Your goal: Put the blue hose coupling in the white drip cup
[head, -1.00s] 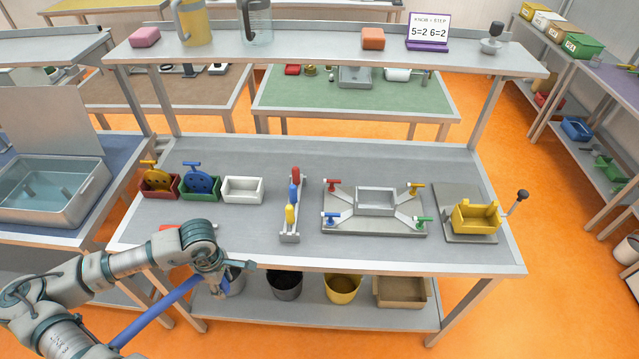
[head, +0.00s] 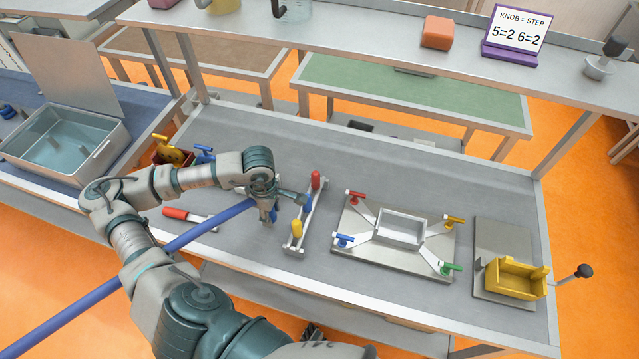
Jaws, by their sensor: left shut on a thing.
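My left gripper (head: 270,217) points down over the grey bench, just left of a small rack. It is shut, and a blue hose (head: 215,227) runs into it from the lower left. A bit of blue shows at the fingertips; I take it as the blue hose coupling (head: 273,214), mostly hidden by the fingers. The white drip cup is not visible now; the white open box seen earlier at the bench's left lies behind my arm. My right gripper is not in view.
A red-handled tool (head: 188,217) lies at the front left. A shelf (head: 390,55) spans the back.

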